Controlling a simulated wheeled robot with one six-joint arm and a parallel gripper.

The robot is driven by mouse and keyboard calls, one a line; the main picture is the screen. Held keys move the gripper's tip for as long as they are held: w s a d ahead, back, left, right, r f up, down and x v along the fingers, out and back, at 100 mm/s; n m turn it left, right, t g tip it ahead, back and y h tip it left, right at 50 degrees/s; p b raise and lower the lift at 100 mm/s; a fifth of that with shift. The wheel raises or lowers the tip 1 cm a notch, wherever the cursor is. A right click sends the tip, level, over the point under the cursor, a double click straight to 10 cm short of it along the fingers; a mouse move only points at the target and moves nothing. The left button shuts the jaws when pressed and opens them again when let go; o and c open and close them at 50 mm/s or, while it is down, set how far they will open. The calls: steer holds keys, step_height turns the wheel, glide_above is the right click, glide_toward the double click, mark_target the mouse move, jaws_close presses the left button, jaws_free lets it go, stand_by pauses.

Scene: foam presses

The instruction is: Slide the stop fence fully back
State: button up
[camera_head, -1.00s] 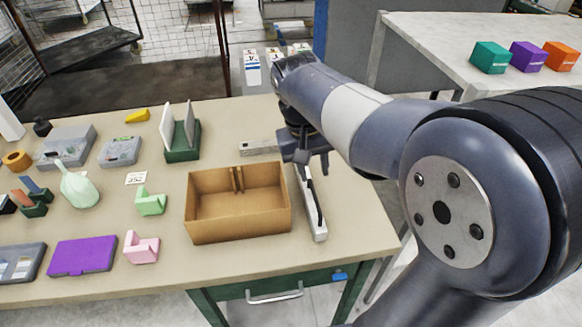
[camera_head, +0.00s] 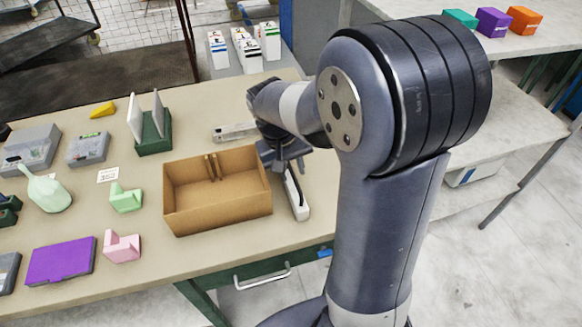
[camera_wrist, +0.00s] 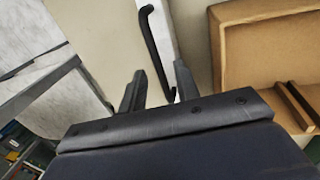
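A long white fixture (camera_head: 301,209) lies on the table along the right side of the brown box, with a black bar (camera_head: 293,188) along its top. The wrist view shows its white strip (camera_wrist: 166,25) and the black bar (camera_wrist: 152,45), bent at its far end. No part is clearly marked as the stop fence. My gripper (camera_head: 285,167) is over the fixture's far part. In the wrist view my gripper (camera_wrist: 157,85) has its two fingers apart, with the bar running between them. I cannot tell whether they touch it. My gripper hides the fixture's far end.
The open brown box (camera_head: 220,212) stands close left, with two slats (camera_head: 213,167) at its far wall. A grey-white piece (camera_head: 235,132) lies behind it. A green holder with white plates (camera_head: 152,135) stands farther left. The table's right edge is near the fixture.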

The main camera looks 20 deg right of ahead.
steer(key=shift+c, duration=0.2)
jaws_close()
stand_by(0.5)
